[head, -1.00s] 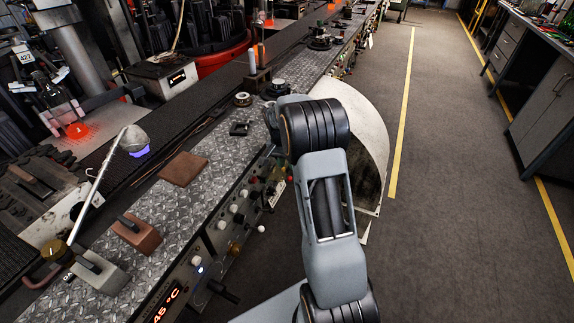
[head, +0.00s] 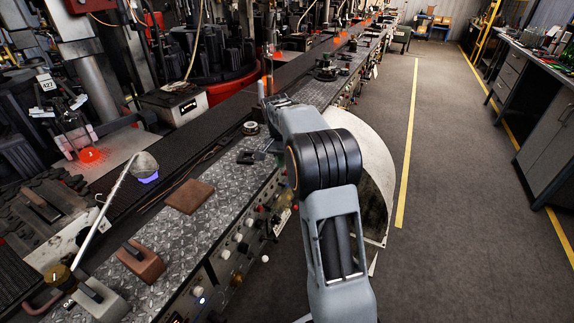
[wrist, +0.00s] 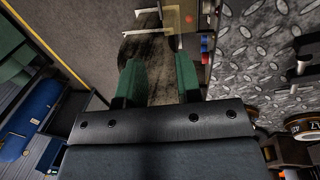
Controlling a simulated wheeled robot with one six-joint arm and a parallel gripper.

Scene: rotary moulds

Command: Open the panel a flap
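In the head view, my grey arm reaches forward over the diamond-plate ledge, and I cannot make out the fingers there. In the wrist view, my gripper (wrist: 158,75) has two green fingers spread apart with nothing between them. Beyond the fingertips lies a dark, scuffed surface (wrist: 160,88) with pale metal bars above it. A large pale, rounded plate (head: 376,145) stands at the front of the machine line, partly hidden behind my arm. The control panel front (head: 232,246) carries white, red and black knobs. I cannot tell which part is flap A.
The diamond-plate ledge (head: 190,232) holds a brown plate (head: 190,196), a brown block (head: 141,262) and a grey block (head: 103,299). A thin lever with a round head (head: 144,165) rises at left. Open floor (head: 455,200) with a yellow line lies to the right.

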